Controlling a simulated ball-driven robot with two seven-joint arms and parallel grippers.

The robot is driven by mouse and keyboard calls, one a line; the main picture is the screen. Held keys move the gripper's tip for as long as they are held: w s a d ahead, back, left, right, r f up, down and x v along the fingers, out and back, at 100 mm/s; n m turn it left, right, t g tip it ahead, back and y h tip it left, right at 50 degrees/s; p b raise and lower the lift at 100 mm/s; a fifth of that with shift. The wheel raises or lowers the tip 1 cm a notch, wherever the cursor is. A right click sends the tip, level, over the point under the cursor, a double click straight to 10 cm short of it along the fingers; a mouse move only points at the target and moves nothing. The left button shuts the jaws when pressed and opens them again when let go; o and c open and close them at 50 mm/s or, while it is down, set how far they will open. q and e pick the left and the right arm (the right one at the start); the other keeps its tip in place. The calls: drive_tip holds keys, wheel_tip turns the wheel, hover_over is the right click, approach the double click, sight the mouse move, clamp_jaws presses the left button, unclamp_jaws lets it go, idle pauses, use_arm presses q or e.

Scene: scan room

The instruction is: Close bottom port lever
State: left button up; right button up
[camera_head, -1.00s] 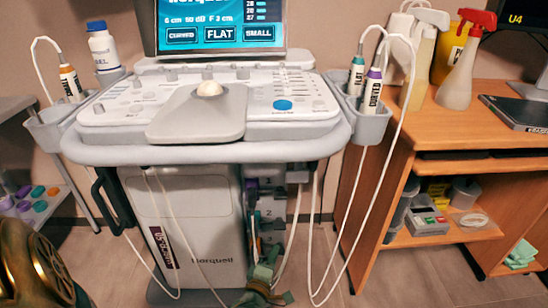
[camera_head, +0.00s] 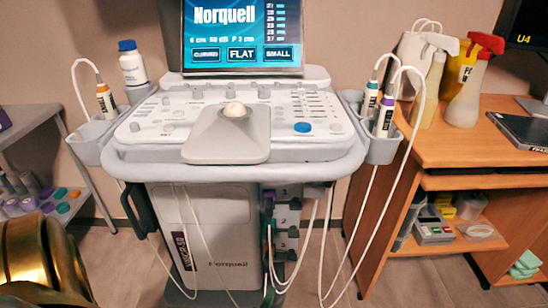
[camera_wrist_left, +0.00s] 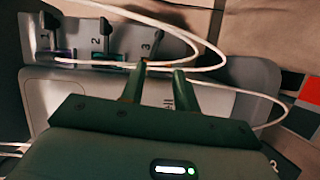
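The port block (camera_head: 285,219) of the scan cart has ports numbered 1, 2 and 3 from top to bottom. In the left wrist view it lies sideways, with the numbers running left to right and a dark lever by each. The bottom port's lever (camera_wrist_left: 157,38) stands by number 3. Purple and teal plugs show at ports 1 and 2. My left gripper (camera_wrist_left: 160,68) has two green fingers apart with nothing gripped between them. Its tips overlap the area just below port 3 in the picture; contact cannot be told.
White cables (camera_wrist_left: 215,50) loop across the ports and near the fingers. More cables hang from the probe holder (camera_head: 383,150). A wooden desk (camera_head: 470,148) stands right of the cart, and a grey shelf (camera_head: 42,150) stands left. Some floor is clear between cart and desk.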

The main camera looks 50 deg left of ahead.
use_arm(q)
drive_tip(key=shift+v, duration=1.3)
drive_tip(key=shift+f, duration=0.1)
drive_tip(key=shift+c, duration=0.3)
